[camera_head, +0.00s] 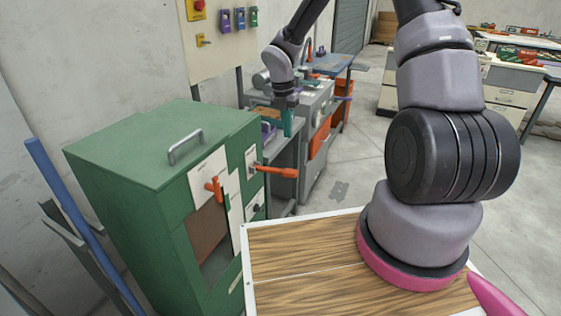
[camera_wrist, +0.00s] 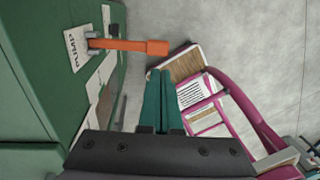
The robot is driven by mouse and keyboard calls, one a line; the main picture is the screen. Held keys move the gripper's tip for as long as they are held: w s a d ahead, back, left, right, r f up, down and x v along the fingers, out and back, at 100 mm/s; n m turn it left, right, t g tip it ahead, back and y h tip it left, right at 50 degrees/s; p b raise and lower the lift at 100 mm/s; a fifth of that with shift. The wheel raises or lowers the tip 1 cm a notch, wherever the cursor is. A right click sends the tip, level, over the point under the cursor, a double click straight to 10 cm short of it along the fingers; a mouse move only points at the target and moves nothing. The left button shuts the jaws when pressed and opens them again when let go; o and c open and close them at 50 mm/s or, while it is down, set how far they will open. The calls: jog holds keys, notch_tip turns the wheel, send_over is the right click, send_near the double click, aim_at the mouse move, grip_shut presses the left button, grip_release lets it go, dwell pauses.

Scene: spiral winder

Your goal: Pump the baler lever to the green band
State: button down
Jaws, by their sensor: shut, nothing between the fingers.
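The baler is a green cabinet (camera_head: 150,165) at the left of the head view, with a grey handle on its lid. Its orange pump lever (camera_head: 278,172) sticks out roughly level from the front. In the wrist view the lever (camera_wrist: 130,46) sits beside a "PUMP" label (camera_wrist: 77,50). My gripper (camera_wrist: 160,75) has teal fingers pressed together, empty, apart from the lever in the picture. In the head view my gripper (camera_head: 290,122) is behind and above the lever. I cannot make out a green band on any gauge.
A second orange handle (camera_head: 213,187) is on the baler's front. A grey workbench (camera_head: 315,110) stands behind the baler, and a blue pole (camera_head: 85,225) leans at the left. A control panel (camera_head: 225,40) hangs above. The floor (camera_head: 350,165) right of the baler is clear.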

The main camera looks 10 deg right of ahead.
aim_at(291, 171)
jog(key=shift+w+a+r, duration=0.1)
jog(key=shift+a+r, duration=0.3)
jog(key=shift+r, duration=0.15)
jog(key=f, duration=0.4)
jog(key=d+f, duration=0.1)
jog(key=f, duration=0.4)
jog(key=s+f, duration=0.1)
jog(key=f, duration=0.4)
jog(key=shift+d, duration=0.3)
jog(key=shift+s, duration=0.1)
